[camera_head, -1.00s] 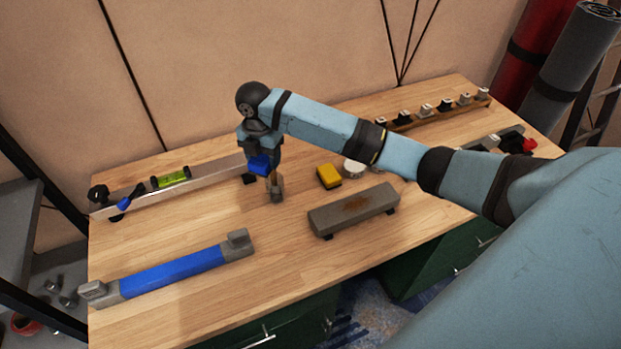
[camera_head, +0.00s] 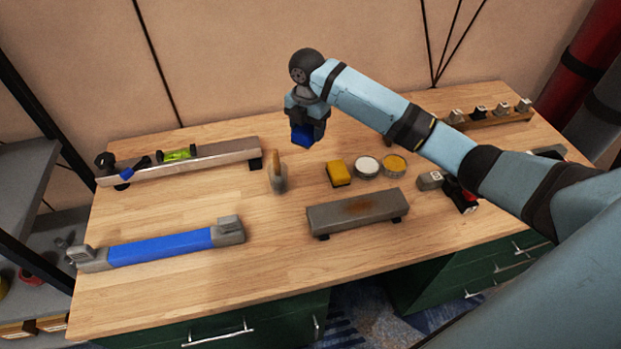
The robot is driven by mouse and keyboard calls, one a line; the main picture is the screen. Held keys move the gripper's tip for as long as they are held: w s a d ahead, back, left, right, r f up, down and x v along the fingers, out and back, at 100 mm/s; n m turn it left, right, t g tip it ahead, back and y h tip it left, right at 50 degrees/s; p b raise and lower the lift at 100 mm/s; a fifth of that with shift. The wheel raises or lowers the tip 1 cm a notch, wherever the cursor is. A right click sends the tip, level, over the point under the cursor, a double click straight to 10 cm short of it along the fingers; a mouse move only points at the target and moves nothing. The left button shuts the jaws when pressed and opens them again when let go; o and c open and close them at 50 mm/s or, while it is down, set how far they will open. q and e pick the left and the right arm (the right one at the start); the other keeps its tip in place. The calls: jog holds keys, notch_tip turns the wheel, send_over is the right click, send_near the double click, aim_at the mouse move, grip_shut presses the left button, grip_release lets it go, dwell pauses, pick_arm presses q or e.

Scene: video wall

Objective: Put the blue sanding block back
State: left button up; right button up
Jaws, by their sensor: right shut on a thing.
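The blue sanding block (camera_head: 302,136) is a small dark blue piece between the jaws of my right gripper (camera_head: 304,122). The gripper is shut on it and points down, and the block appears to be above the table. It shows just behind and right of a small scraper-like tool with a wooden handle (camera_head: 277,176). A yellow block (camera_head: 339,173) stands on the table to the right of and nearer than the held block. The jaw tips are partly hidden by the block. My left gripper is out of view.
Two round tins (camera_head: 366,166) stand beside the yellow block. A grey bar with a rusty patch (camera_head: 355,211) lies in front. A level rail (camera_head: 215,160) lies at back left, a blue-gripped bar (camera_head: 160,247) at front left, and a rack of small blocks (camera_head: 490,118) at back right.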

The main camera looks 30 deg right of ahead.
send_over(308, 183)
notch_tip(308, 183, down, 14)
jog(key=shift+r, duration=0.15)
jog(key=shift+f, duration=2.05)
jog(key=shift+f, duration=0.1)
jog(key=o, duration=0.8)
notch_tip(308, 183, up, 12)
jog(key=shift+r, duration=0.15)
